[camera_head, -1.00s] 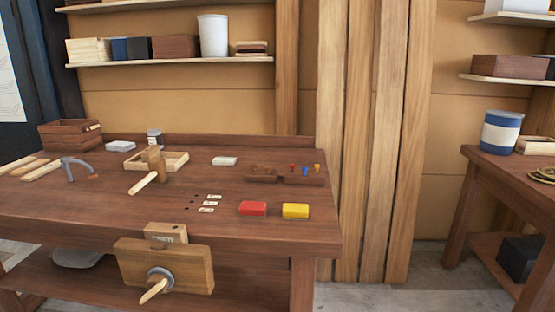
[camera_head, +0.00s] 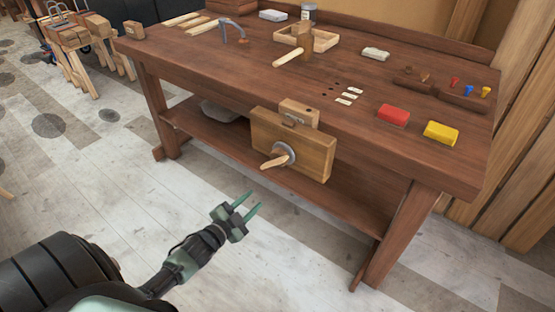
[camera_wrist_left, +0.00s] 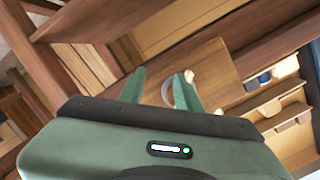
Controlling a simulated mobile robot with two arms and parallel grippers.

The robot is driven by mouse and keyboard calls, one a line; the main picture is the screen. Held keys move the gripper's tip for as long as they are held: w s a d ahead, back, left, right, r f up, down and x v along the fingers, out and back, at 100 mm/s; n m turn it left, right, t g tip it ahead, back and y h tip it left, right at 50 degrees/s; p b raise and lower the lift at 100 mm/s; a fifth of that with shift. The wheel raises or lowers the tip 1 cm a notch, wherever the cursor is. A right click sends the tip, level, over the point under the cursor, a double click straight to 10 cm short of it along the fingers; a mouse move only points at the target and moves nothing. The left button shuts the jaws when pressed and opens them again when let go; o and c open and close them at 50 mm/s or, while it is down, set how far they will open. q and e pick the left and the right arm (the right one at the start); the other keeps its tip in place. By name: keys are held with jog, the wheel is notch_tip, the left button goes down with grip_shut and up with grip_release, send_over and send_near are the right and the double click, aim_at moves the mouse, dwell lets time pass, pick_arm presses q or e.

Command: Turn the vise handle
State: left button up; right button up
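The wooden vise (camera_head: 313,152) is on the front of the workbench (camera_head: 215,78). Its light wooden handle (camera_head: 272,162) sticks out from a round grey hub (camera_head: 287,152) and slants down to the left. My left gripper (camera_head: 251,201) is below and left of the handle, apart from it, with its two green fingers spread and nothing between them. In the left wrist view the open fingers (camera_wrist_left: 160,90) point toward the vise's wooden face (camera_wrist_left: 213,66). A pale handle tip (camera_wrist_left: 190,76) shows close by the right finger there. My right gripper is not in view.
The bench top holds a mallet (camera_head: 296,56), a red block (camera_head: 393,115) and a yellow block (camera_head: 441,133). A lower shelf (camera_head: 225,130) runs under the bench. The floor (camera_head: 110,185) in front is clear. Sawhorses with wood stand at the far left.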

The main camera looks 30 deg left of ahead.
pick_arm(q)
jog(key=m+t+h, duration=0.1)
jog(key=m+t, duration=0.1)
send_near(272, 165)
jog(key=w, duration=0.9)
jog(key=shift+w+d, duration=0.3)
jog(key=shift+w, duration=0.1)
grip_shut()
